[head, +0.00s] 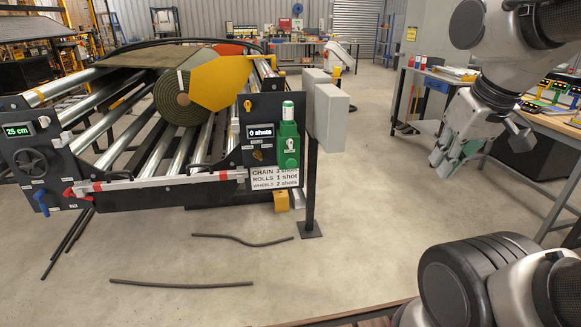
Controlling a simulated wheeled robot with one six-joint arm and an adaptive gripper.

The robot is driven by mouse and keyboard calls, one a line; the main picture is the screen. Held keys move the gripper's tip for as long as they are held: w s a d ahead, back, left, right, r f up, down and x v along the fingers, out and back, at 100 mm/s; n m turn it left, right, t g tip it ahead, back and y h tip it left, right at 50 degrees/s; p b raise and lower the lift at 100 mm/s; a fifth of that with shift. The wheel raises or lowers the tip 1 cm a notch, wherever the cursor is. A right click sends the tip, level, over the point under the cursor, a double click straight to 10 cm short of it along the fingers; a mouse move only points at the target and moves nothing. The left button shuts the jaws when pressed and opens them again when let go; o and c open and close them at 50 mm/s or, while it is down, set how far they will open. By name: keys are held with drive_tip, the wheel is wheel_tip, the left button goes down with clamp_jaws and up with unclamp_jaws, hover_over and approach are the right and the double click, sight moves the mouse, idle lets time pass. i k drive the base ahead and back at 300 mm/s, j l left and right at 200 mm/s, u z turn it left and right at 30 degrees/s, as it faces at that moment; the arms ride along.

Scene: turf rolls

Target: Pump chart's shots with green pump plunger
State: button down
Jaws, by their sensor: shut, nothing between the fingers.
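The green pump (288,150) is mounted on the dark panel at the right end of the turf roll machine. The chart (274,179) below reads CHAIN 3 shots, ROLLS 1 shot and WHEELS 2 shots; the chain number is partly hard to read. My gripper (440,165) is shut and empty, pointing down at the right, well apart from the pump.
A grey box on a post (327,115) stands just right of the pump, between it and my gripper. A workbench (550,118) with small devices is at the right. Dark hoses (243,240) lie on the otherwise clear floor in front.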

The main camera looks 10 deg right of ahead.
sight(290, 162)
drive_tip(key=i+j+z, duration=0.3)
drive_tip(key=i+j, duration=0.15)
drive_tip(key=j, duration=0.25)
drive_tip(key=i+j+z, duration=0.15)
drive_tip(key=j, duration=0.25)
drive_tip(key=i+j+z, duration=0.15)
drive_tip(key=j, duration=0.25)
drive_tip(key=i, duration=0.1)
